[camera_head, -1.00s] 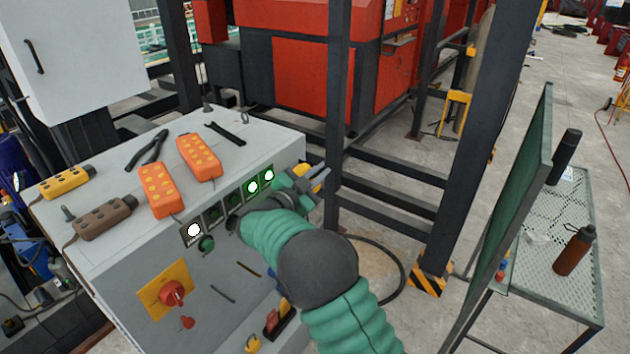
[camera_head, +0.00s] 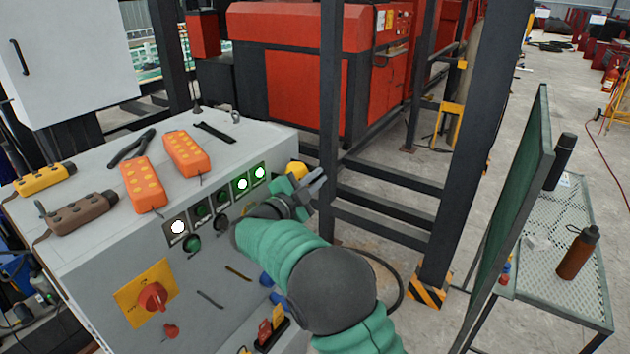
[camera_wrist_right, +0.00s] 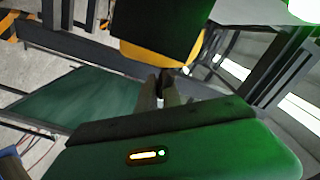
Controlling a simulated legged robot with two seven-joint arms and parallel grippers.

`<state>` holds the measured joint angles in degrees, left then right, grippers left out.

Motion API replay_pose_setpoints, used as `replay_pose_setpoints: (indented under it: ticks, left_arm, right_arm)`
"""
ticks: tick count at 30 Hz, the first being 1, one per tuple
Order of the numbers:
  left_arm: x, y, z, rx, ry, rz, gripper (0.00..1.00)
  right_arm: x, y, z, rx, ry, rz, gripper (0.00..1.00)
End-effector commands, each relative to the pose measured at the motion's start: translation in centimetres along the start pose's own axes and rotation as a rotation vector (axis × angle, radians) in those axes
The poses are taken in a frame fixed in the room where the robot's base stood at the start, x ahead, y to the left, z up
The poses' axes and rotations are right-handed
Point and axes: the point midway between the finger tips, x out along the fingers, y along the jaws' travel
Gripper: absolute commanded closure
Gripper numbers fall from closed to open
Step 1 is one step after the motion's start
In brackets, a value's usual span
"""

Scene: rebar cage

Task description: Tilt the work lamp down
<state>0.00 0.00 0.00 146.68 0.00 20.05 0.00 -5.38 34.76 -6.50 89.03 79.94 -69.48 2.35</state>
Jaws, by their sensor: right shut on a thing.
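The work lamp shows in the right wrist view as a dark panel with a yellow housing (camera_wrist_right: 160,53) at the top centre. In the head view a small yellow part of it (camera_head: 296,169) shows beside my right gripper, at the right end of the grey control box. My right gripper (camera_head: 318,180) is shut; in the right wrist view its fingers (camera_wrist_right: 158,93) close on a small dark part just below the yellow housing. I take this part to belong to the lamp. Most of the lamp is hidden in the head view. My left gripper is not in view.
The grey control box (camera_head: 90,255) carries orange pendants (camera_head: 187,153), pliers and lit buttons. Black steel posts (camera_head: 331,110) stand close behind my right gripper. A green panel (camera_head: 510,200) and a mesh table with a brown bottle (camera_head: 578,252) stand at the right.

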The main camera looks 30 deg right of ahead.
Motion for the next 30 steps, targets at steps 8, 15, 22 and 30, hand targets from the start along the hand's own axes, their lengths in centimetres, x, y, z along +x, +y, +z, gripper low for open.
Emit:
replay_pose_setpoints:
  ticks: [8, 15, 22, 30]
  left_arm:
    - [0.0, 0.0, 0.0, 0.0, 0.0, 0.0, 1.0]
    - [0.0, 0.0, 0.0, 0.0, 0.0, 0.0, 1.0]
    - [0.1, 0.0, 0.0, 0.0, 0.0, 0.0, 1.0]
    - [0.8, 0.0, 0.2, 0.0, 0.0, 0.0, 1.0]
  right_arm:
    - [0.0, 0.3, 0.1, -0.004, 0.0, 0.005, 0.79]
    - [0.0, 0.2, 0.1, -0.003, 0.0, 0.003, 0.69]
    - [-0.9, 0.1, 0.2, -0.003, -0.002, 0.001, 0.69]
    - [-7.8, 0.2, 0.3, -0.003, -0.005, -0.001, 0.69]
